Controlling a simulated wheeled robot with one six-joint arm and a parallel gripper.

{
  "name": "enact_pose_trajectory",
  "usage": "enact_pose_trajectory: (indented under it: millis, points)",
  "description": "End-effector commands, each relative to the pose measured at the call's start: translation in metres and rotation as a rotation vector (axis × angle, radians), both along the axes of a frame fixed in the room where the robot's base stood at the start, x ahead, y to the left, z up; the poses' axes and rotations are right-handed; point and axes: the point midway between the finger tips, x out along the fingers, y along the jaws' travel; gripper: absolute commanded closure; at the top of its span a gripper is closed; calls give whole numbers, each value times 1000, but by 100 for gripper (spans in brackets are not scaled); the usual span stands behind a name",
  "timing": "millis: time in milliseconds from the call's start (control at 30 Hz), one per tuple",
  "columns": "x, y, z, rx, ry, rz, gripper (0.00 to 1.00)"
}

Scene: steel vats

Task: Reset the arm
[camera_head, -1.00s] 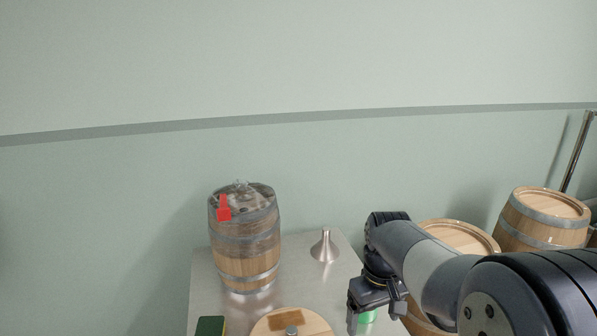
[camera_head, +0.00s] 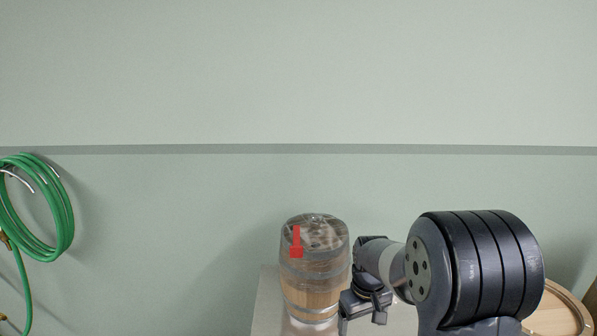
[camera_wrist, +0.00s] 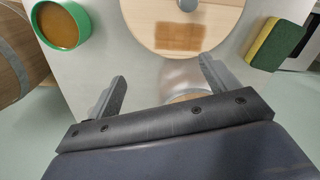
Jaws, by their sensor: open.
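My gripper (camera_head: 357,308) is at the lower middle right of the head view, in front of and just right of the small barrel on the steel table. In the wrist view my gripper (camera_wrist: 162,70) has its two fingers spread wide. Nothing is clasped between them. A grey metallic shape shows in the gap, but I cannot tell what it is. The rest of my arm fills the lower right of the head view and hides part of the table.
The small barrel (camera_head: 312,272) has a red tap-shaped piece. The wrist view shows a steel table (camera_wrist: 110,40), a green cup (camera_wrist: 62,24) of amber liquid, a round wooden board (camera_wrist: 180,20) and a sponge (camera_wrist: 258,48). A green hose (camera_head: 62,215) hangs on the wall. A barrel (camera_head: 555,310) stands right.

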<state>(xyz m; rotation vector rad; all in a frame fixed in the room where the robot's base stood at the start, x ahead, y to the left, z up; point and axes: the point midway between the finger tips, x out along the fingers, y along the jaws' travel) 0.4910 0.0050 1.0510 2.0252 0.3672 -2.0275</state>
Motion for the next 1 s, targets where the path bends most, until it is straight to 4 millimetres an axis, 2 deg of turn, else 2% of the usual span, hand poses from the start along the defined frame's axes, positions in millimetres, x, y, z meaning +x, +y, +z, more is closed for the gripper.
enact_pose_trajectory:
  millis: [33, 100, 333, 567, 1000]
  points:
    - [0, -1, -12, 0, 3, 0, 18]
    - [1, -2, -23, 0, 2, 1, 18]
    - [3, -4, -42, 0, 0, 2, 18]
    - [4, -4, -47, 0, 0, 2, 18]
    - [2, -4, -41, 5, -4, -6, 18]
